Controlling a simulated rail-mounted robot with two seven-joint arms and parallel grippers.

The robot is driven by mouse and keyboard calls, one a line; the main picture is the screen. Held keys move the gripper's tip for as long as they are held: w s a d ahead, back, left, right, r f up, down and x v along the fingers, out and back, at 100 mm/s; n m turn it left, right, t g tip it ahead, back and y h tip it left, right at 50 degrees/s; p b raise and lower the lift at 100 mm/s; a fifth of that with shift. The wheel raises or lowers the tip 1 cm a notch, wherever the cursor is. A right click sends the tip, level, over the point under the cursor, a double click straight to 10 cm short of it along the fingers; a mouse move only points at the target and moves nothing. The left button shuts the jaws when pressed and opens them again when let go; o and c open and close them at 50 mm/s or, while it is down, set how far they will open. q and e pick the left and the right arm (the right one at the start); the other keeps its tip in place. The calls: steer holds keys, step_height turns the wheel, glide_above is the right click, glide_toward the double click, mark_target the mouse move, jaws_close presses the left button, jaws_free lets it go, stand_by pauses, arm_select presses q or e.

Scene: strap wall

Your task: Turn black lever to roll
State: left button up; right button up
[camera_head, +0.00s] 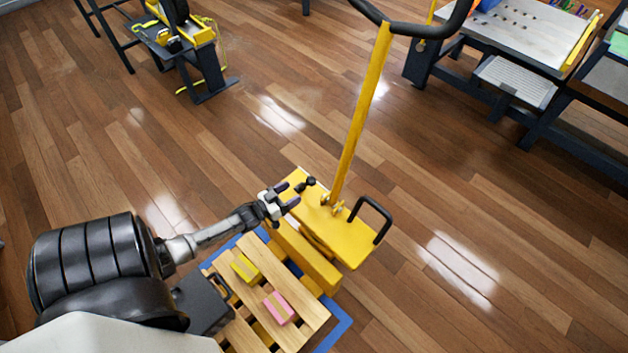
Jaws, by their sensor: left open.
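A yellow pallet jack (352,236) with a tall yellow pole stands in the middle of the head view. A small black lever (307,183) with a knob-like end sticks out at its left edge, just beyond the tips of my left gripper. My left gripper (290,196) is open. Its fingers are close to the lever; I cannot tell whether they touch it. My right gripper is not in view.
A wooden pallet (262,262) bearing a yellow box (245,268) and a pink box (279,308) lies below my left arm. A black loop handle (371,218) rises from the jack's right side. Workbenches stand at the back; wooden floor between is clear.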

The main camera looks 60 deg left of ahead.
mark_target(314, 179)
arm_select(q)
steer(key=w+b, duration=0.1)
steer(key=w, duration=0.2)
steer(key=w+b, duration=0.1)
steer(key=w, duration=0.1)
steer(key=w+b, duration=0.1)
steer(key=w, duration=0.2)
steer(key=shift+w+a+f, duration=0.15)
steer(key=shift+w+a, duration=0.2)
steer(key=shift+w+b, duration=0.45)
steer(key=shift+w, duration=0.4)
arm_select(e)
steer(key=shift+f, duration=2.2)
